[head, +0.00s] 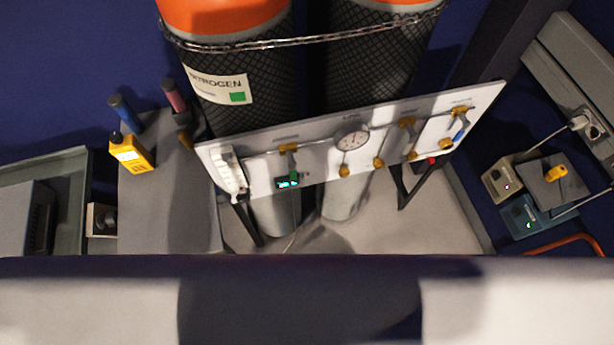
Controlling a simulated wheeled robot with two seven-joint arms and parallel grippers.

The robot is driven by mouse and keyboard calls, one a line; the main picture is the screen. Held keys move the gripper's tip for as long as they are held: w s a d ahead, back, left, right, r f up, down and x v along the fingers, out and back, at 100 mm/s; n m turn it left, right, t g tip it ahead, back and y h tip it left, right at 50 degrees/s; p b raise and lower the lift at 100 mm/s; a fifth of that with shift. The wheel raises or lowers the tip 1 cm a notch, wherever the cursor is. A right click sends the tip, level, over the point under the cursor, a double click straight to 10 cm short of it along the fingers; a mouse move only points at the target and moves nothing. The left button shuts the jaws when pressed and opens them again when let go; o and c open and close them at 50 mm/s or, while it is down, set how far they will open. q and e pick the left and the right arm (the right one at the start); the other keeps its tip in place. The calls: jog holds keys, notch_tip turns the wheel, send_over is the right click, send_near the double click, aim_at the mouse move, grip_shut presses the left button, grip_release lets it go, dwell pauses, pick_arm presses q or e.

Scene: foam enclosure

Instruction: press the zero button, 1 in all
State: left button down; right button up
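No button marked zero can be made out at this size. A small dark unit with a lit green digital readout (288,182) is on the lower left part of a white gas panel (320,175). A yellow handheld meter (132,153) lies on a grey surface at the left; its keys are too small to tell. Two small boxes, a beige one (502,181) and a teal one (525,217), are at the right with small lit displays. Neither of my grippers is in view.
Two chained gas cylinders (240,95) stand behind the panel, which carries a round gauge (352,138) and several brass fittings. A grey cabinet (170,205) stands at the left. A wide pale and dark band (300,300) crosses the front. An orange tube (565,243) is at lower right.

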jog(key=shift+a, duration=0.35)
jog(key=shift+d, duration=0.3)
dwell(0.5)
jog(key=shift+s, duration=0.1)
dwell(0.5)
